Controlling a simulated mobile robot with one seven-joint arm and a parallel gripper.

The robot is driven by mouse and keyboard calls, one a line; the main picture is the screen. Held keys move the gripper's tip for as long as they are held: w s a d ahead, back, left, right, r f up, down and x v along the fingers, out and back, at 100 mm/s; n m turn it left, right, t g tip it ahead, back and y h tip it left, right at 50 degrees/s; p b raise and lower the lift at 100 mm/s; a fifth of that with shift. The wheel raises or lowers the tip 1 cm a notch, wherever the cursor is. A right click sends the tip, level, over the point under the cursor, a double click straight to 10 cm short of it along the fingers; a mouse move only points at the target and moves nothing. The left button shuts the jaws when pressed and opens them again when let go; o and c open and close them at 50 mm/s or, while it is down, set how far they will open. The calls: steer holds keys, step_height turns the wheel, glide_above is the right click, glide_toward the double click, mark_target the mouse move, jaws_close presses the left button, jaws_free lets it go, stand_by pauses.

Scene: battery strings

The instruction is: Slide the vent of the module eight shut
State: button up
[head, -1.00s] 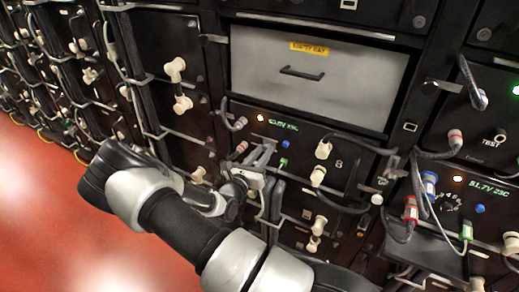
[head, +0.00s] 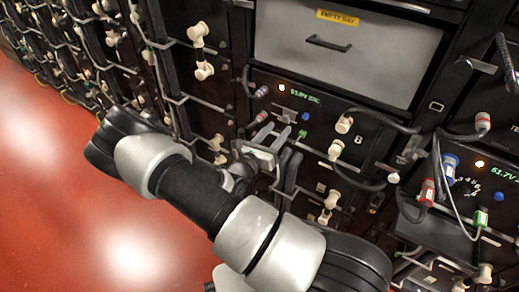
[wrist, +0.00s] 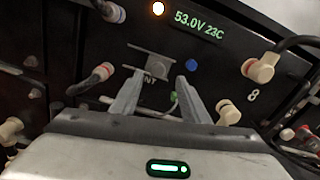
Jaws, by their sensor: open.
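Module eight (head: 315,125) is a black panel with an "8", a lit orange lamp and a green readout; the wrist view shows the readout (wrist: 199,25) as 53.0V 23C. Its vent (wrist: 150,62) is a grey sliding plate with a raised tab, above lettering that partly reads "NT". In the head view the vent (head: 287,115) is small, just above my gripper. My gripper (head: 273,132) is open and empty in front of the panel. In the wrist view its two fingers (wrist: 155,97) point up toward the vent, their tips just below it. I cannot tell whether they touch the panel.
White knobs (head: 344,125) with black cables stand right of the vent. A blue button (wrist: 191,64) lies to the right. The empty bay drawer (head: 345,50) is above. Red, blue and green leads hang at the right.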

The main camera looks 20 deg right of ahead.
steer(key=v, duration=1.3)
steer(key=shift+p, duration=0.45)
steer(key=shift+d+r, duration=0.1)
steer(key=s+d+r+m+g+y, duration=0.2)
steer(key=s+r+m+g, duration=0.4)
steer(key=m, duration=0.3)
steer(key=s+d+r+m+g+y, duration=0.2)
steer(key=s+r+m+g+y, duration=0.1)
steer(key=s+r+m+g, duration=0.35)
steer(key=s+a+r+m+t+y, duration=0.35)
steer(key=r+m+y, duration=0.2)
steer(key=r, duration=0.25)
steer(key=s+a+r+m+t+y, duration=0.2)
steer(key=a+r+m+t+y, duration=0.15)
steer(key=r+m, duration=0.4)
step_height(320, 180, up, 17)
steer(key=p, duration=1.6)
steer(key=shift+s+a+n, duration=0.2)
steer(key=shift+a+n, duration=0.15)
